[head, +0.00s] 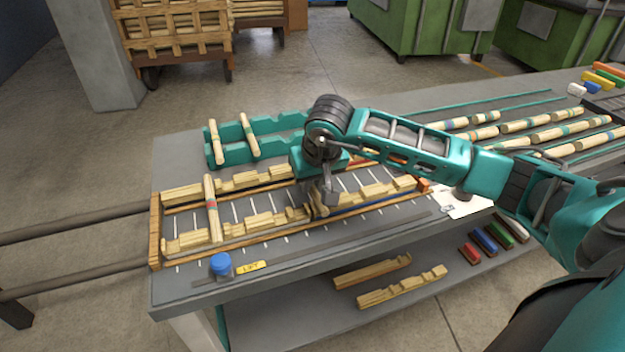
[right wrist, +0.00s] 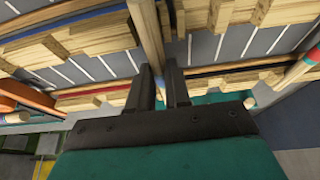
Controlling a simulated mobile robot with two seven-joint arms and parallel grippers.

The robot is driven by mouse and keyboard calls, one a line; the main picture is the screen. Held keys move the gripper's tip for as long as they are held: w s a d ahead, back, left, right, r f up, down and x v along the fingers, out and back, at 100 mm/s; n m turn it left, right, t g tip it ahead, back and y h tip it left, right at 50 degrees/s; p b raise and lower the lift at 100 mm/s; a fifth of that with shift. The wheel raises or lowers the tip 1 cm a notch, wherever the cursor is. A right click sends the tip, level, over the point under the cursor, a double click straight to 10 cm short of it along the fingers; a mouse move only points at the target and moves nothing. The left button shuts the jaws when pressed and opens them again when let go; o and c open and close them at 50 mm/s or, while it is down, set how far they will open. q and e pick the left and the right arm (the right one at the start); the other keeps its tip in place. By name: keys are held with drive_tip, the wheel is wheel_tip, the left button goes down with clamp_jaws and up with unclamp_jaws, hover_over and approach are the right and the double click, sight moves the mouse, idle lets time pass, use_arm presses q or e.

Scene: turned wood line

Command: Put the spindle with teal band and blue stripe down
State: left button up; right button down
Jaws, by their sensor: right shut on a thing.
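My right gripper (head: 322,200) is over the middle of a wooden frame with notched rails (head: 262,220). It is shut on a pale turned spindle, whose near end (head: 316,211) shows below the fingers, by the front rail. In the right wrist view the spindle (right wrist: 146,40) runs up from the two dark fingers (right wrist: 164,88) across the slots. I cannot tell if the spindle touches the notches. My left gripper is not in view.
Another spindle (head: 212,208) with a red band lies across the frame's left part. A teal notched rack (head: 285,122) behind holds two spindles. Several spindles (head: 525,124) lie in rows at right.

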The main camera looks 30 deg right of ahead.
drive_tip(key=shift+f+b, duration=0.25)
drive_tip(key=shift+b, duration=0.05)
drive_tip(key=c, duration=1.1)
unclamp_jaws()
drive_tip(key=shift+r, duration=0.1)
drive_tip(key=shift+r+p, duration=0.3)
drive_tip(key=shift+p, duration=0.1)
drive_tip(key=v, duration=1.1)
drive_tip(key=shift+s+r, duration=0.2)
drive_tip(key=shift+r, duration=0.2)
